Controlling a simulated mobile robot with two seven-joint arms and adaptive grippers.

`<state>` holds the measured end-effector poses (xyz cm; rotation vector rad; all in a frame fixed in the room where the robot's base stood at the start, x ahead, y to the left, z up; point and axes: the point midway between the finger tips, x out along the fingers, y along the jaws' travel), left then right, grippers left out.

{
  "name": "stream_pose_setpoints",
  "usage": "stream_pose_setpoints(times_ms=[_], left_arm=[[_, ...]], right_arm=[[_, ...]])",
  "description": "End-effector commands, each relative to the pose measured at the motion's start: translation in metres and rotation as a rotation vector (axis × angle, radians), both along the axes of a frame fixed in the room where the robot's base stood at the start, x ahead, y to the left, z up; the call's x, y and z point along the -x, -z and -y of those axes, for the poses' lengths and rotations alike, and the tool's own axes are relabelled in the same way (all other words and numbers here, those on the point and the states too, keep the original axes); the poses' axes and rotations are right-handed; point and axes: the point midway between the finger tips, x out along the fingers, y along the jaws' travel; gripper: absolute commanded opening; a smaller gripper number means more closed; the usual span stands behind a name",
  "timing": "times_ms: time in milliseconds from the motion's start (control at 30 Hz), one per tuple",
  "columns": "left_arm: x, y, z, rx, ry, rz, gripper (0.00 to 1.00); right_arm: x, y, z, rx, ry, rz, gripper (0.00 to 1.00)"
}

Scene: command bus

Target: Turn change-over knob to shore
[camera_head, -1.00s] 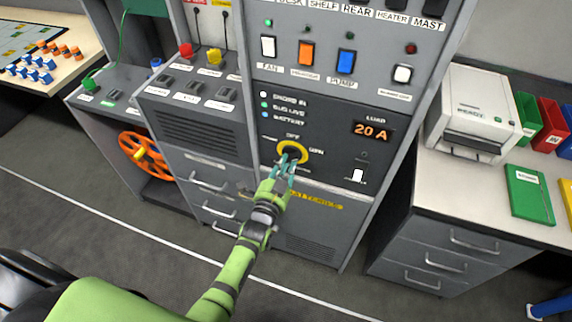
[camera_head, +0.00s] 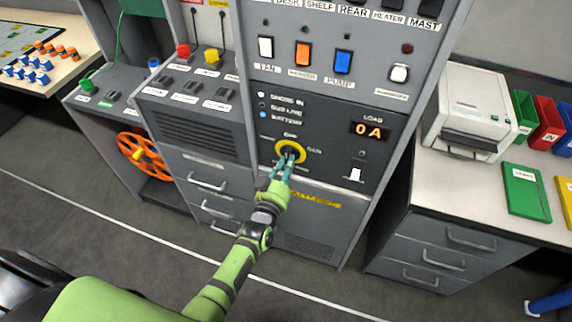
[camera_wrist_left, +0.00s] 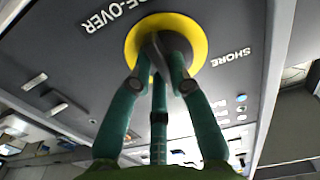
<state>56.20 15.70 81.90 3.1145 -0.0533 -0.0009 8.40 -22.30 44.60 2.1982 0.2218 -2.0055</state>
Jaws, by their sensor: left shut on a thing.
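The change-over knob (camera_head: 291,151) is a dark knob inside a yellow ring on the dark panel of the grey cabinet. Its OFF label is above it and GEN to its right. In the left wrist view the knob (camera_wrist_left: 163,44) is partly hidden by my fingers, and the word SHORE (camera_wrist_left: 231,57) is printed to the right of the ring. My left gripper (camera_head: 287,160) is shut on the knob, with teal fingers around its grip. Which label the knob points at I cannot tell. My right gripper is not in view.
The load display (camera_head: 369,131) reads 0 A. The SHORE IN lamp is white, BUS LIVE dark, BATTERY blue. A white switch (camera_head: 355,174) sits right of the knob. Above is a row of rocker switches (camera_head: 302,54). A desk with a printer (camera_head: 477,112) stands at the right.

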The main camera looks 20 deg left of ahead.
Motion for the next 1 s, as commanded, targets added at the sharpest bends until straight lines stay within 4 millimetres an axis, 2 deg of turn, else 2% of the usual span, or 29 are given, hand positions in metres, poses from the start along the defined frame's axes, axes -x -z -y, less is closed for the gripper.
stream_pose_setpoints(times_ms=[700,1000], left_arm=[[-0.0003,-0.0046,0.0026,0.673,0.002,-0.021,0.00],[-0.0002,-0.0062,0.0026,0.893,0.001,-0.028,0.00]], right_arm=[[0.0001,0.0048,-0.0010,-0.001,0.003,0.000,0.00],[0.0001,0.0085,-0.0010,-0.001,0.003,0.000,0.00]])
